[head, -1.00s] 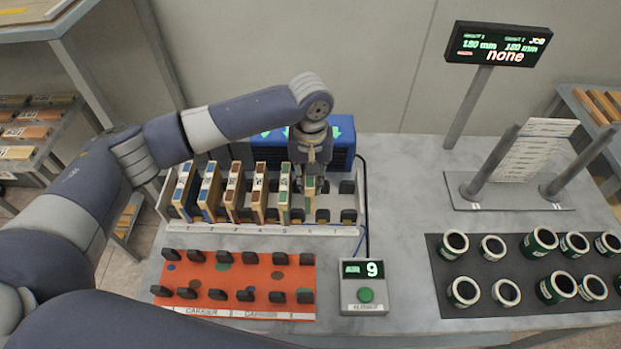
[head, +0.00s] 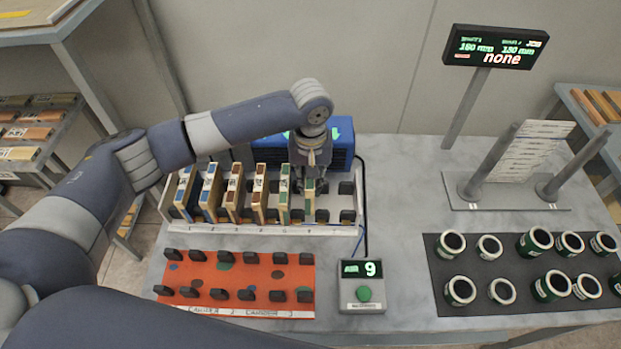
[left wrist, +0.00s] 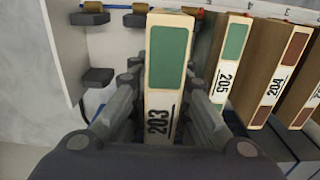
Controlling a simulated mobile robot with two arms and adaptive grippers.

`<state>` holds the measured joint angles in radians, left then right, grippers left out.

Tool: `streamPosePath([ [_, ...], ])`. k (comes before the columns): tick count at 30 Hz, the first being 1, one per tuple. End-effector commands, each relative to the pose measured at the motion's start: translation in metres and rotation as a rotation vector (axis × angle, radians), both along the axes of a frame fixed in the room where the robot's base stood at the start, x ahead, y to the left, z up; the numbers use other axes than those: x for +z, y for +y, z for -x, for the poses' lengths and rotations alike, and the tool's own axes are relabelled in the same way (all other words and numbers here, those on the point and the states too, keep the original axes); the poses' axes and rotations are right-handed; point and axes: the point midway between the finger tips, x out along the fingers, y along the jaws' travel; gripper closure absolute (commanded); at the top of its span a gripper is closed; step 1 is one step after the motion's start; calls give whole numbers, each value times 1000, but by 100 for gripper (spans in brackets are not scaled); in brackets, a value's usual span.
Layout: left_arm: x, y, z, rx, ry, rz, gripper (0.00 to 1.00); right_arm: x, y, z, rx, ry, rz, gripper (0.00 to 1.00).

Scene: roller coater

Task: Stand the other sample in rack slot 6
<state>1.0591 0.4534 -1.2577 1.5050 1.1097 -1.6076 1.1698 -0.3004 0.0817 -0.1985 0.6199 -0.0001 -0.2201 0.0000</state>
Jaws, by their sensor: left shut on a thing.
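A sample board numbered 203, with a green patch, stands upright in the left wrist view (left wrist: 158,98); it also shows in the head view (head: 309,205). My left gripper (head: 309,182) comes down from above and is shut on this sample, a finger on each side. The sample is in line with the sixth place of the white rack (head: 270,230), right of the other green-patched sample, 205 (head: 284,205). Its lower end is hidden, so I cannot tell whether it is fully seated. My right gripper is not in view.
Blue, brown and green-patched samples fill the rack's left places; its right end is empty. An orange carrier board (head: 235,280) with black clips lies in front. A control box (head: 361,287) reads 9. A blue unit (head: 340,140) stands behind. Several jars (head: 540,243) stand right.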

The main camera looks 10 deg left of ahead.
Motion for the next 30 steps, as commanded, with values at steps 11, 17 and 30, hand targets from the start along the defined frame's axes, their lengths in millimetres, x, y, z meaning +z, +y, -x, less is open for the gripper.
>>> streamPosePath([
  [11, -5, 0, 0, 0, 0, 1, 100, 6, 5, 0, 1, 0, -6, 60],
  [17, -7, 0, 0, 0, 0, 1, 100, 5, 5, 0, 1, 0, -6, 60],
  [30, -24, 0, 0, 0, 1, 1, 100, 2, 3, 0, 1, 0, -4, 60],
])
